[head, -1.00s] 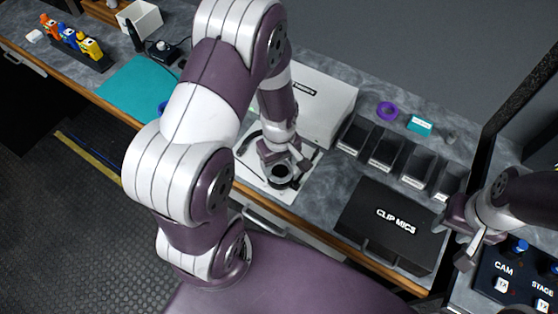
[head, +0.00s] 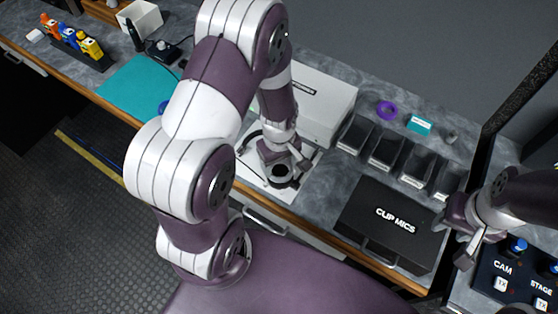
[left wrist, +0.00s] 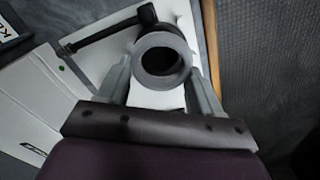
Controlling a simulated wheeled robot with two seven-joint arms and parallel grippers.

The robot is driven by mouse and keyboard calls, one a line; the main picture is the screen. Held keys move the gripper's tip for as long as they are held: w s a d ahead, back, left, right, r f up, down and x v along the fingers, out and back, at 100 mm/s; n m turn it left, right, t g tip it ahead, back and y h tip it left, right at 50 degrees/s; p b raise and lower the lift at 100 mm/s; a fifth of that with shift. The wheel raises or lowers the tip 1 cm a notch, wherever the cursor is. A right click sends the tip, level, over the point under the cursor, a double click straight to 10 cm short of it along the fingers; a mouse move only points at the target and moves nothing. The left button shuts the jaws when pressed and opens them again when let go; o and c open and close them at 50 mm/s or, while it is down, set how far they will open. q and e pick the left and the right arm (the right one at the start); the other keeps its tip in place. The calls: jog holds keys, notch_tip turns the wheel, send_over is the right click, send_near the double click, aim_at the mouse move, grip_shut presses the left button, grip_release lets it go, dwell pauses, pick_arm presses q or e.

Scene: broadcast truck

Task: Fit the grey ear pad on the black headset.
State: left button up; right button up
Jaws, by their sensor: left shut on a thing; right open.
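The grey ear pad (left wrist: 162,60) is a ring between the two fingers of my left gripper (left wrist: 161,88) in the left wrist view. My left gripper (head: 284,168) is shut on it, low over the white mat (head: 262,188) in the head view. The black headset (left wrist: 105,30) lies on the mat, with its band running to the left of the pad and a dark end beyond it. Part of its band shows left of the gripper in the head view (head: 246,142). I cannot tell whether the pad touches the cup. My right gripper (head: 452,242) is open and empty at the right.
A white box (head: 318,100) stands behind the mat. Several black bins (head: 388,152) and a black CLIP MICS case (head: 385,222) lie to the right. A purple ring (head: 387,110) and a teal box (head: 419,125) sit farther back. A control panel (head: 515,280) is below my right gripper.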

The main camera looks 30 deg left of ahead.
pick_arm(q)
jog(key=shift+f+b, duration=0.6)
jog(key=shift+f, duration=0.3)
jog(key=o, duration=1.1)
jog(key=shift+r, duration=0.15)
notch_tip(320, 180, up, 12)
jog(key=shift+r, duration=0.25)
jog(key=s+m, duration=0.1)
jog(key=m, duration=0.2)
jog(key=s+d+r+m+t, duration=0.1)
jog(key=m, duration=0.3)
jog(key=s+d+m, duration=0.1)
jog(key=s+m, duration=0.1)
jog(key=m, duration=0.2)
jog(key=shift+s+d+r, duration=0.1)
jog(key=shift+d+r, duration=0.1)
jog(key=shift+r, duration=0.05)
